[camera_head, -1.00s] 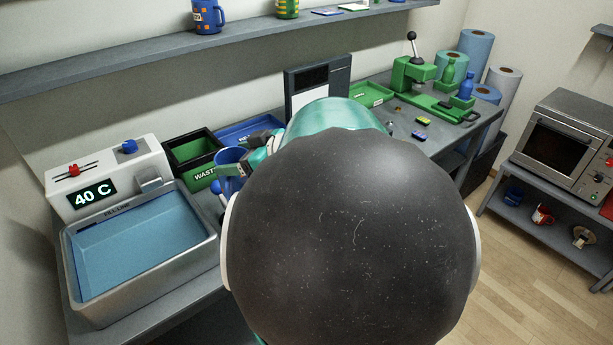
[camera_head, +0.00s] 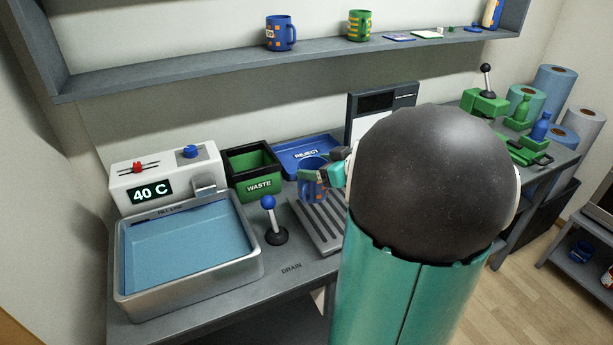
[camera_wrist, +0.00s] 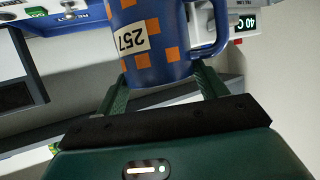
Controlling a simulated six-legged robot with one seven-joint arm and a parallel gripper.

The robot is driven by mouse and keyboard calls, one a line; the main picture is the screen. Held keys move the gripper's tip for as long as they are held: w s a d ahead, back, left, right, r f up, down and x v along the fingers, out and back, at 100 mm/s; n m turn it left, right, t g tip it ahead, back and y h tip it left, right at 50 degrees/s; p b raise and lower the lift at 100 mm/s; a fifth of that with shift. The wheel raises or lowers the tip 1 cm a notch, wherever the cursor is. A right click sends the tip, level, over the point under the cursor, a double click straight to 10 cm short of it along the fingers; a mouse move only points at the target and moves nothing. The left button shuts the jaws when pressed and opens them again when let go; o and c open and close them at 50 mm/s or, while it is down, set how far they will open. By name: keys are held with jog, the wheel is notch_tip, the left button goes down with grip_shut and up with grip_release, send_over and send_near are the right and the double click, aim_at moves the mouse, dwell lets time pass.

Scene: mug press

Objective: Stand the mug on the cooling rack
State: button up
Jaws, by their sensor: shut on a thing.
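The blue mug with orange squares (camera_head: 311,189) is in my gripper (camera_head: 327,172), above the left part of the worktop. The wrist view also shows the mug (camera_wrist: 166,55) between both fingers of my gripper (camera_wrist: 160,76), with its handle to the right and a label reading 257 upside down in that picture. A grey slatted rack (camera_head: 317,231) lies just below and in front of the mug, with DRAIN lettering on the worktop nearby. I cannot tell whether this is the cooling rack. My arm hides part of the worktop to its right.
A water bath (camera_head: 186,285) reading 40 C stands at left. A blue-knobbed lever (camera_head: 270,222) stands between it and the rack. A green and black WASTE bin (camera_head: 257,185) and a blue REJECT tray (camera_head: 290,145) are behind. A shelf (camera_head: 190,72) runs above.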

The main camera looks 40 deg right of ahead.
jog(key=w+d+f, duration=0.3)
jog(key=d+f, duration=0.1)
jog(key=f, duration=0.5)
jog(key=shift+f, duration=0.1)
jog(key=o, duration=1.6)
jog(key=shift+c, duration=0.2)
